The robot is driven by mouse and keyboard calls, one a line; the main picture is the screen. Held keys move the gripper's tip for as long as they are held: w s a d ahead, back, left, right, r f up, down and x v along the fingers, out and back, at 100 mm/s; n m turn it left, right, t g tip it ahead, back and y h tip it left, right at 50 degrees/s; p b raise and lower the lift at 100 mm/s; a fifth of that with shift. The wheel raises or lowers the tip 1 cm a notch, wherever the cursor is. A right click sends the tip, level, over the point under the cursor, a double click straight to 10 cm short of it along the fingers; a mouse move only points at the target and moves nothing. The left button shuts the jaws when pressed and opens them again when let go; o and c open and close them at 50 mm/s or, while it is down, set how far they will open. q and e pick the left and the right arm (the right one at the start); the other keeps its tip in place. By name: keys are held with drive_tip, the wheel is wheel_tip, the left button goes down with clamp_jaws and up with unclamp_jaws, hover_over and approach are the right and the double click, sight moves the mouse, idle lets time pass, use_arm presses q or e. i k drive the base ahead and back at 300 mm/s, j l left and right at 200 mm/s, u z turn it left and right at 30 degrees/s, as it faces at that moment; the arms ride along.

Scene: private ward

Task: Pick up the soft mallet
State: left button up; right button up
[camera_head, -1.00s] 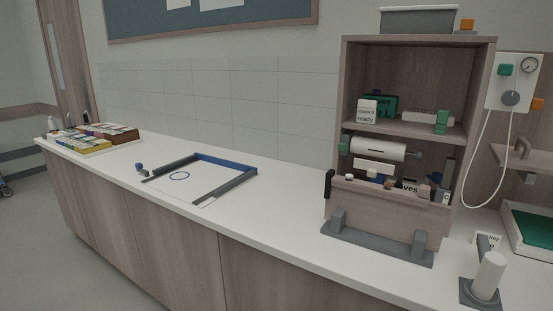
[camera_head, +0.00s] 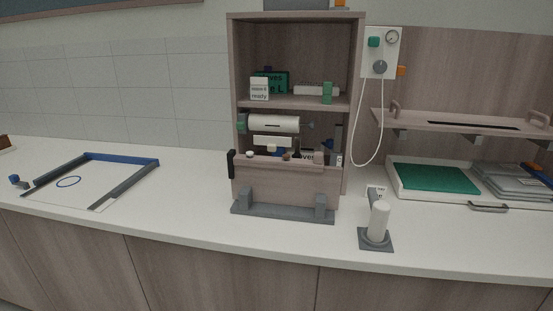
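I cannot tell for certain which thing is the soft mallet. A white upright cylinder (camera_head: 378,220) stands on a dark grey square base (camera_head: 375,244) on the counter, right of the shelf unit. A grey piece and a small white label (camera_head: 377,191) show just behind it. A white horizontal roll (camera_head: 273,123) with a green end lies inside the shelf unit. Neither of my grippers is in view.
A wooden shelf unit (camera_head: 237,60) stands mid-counter, with a wooden box front (camera_head: 285,185) on a grey stand (camera_head: 283,213). A blue-and-grey frame (camera_head: 122,159) lies left. A green-topped tray (camera_head: 435,178) lies right. The counter (camera_head: 190,200) between frame and unit is clear.

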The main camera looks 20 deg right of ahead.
sight(380, 210)
drive_tip(key=z, duration=1.35)
